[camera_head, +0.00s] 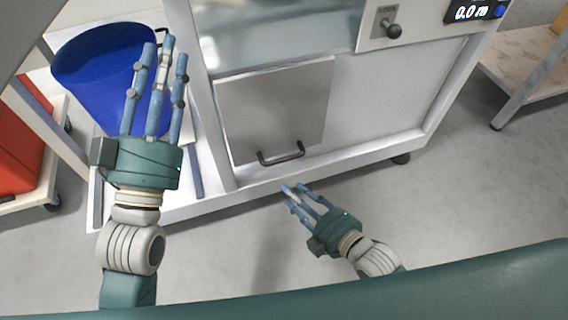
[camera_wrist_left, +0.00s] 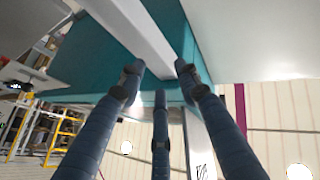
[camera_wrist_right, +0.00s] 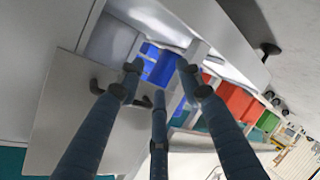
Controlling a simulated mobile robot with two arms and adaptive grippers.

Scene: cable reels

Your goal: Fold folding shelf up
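The folding shelf (camera_head: 272,100) is a flat grey panel hanging down against the front of a white machine frame. Its dark bar handle (camera_head: 281,155) is at the lower edge. My right gripper (camera_head: 300,192) is open and empty, just below and apart from the handle. The right wrist view shows the panel (camera_wrist_right: 62,125) and part of the handle (camera_wrist_right: 100,82) beyond the spread fingers. My left gripper (camera_head: 166,48) is open and empty, raised in front of a blue bin, left of the shelf. Its wrist view shows no shelf that I can make out.
The blue bin (camera_head: 92,75) stands left of the panel in the frame. A red container (camera_head: 18,150) is on a wheeled cart at the far left. A black knob (camera_head: 393,30) and a display (camera_head: 472,11) are at upper right. The floor (camera_head: 450,185) at right is clear.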

